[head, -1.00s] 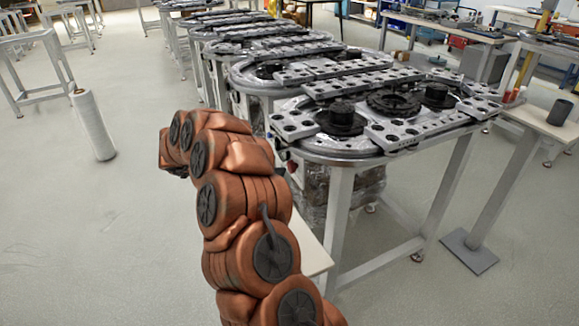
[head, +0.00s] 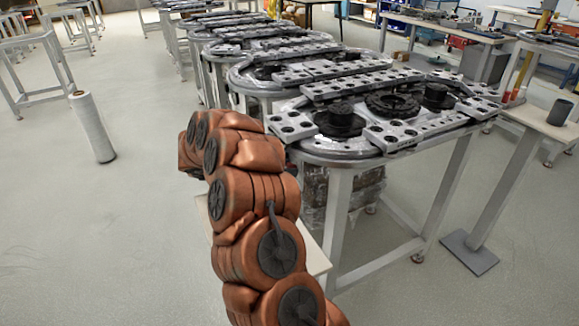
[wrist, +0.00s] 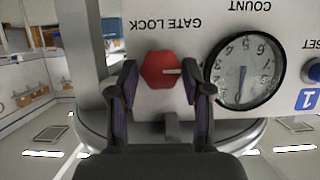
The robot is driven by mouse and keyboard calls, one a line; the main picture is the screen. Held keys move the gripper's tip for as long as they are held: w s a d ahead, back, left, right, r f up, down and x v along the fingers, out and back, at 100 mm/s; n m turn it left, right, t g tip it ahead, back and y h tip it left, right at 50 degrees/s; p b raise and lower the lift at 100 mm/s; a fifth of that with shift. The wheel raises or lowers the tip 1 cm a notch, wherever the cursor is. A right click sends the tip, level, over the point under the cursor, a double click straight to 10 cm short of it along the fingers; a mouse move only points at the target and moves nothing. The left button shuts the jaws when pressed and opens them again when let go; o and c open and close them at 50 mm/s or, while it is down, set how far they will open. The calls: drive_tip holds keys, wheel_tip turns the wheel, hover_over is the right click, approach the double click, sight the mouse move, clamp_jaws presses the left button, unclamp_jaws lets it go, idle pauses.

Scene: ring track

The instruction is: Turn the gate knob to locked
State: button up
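The gate knob (wrist: 161,71) is a red, six-sided knob on a pale panel (wrist: 205,15), under the words GATE LOCK, which read upside down in the wrist view. A white mark on the knob points to the right in the picture. My gripper (wrist: 160,75) is open, with one dark finger on each side of the knob. The fingertips come close to the knob's edges; I cannot tell whether they touch it. In the head view my gripper and the knob are hidden behind my arm.
A round COUNT dial (wrist: 244,70) sits right of the knob, close to one finger. A blue button (wrist: 312,71) is at the right edge. The ring track table (head: 340,155) stands right of my arm. A white roll (head: 92,125) stands on open floor at the left.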

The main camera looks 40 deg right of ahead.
drive_tip(key=c, duration=0.7)
drive_tip(key=shift+d, duration=0.1)
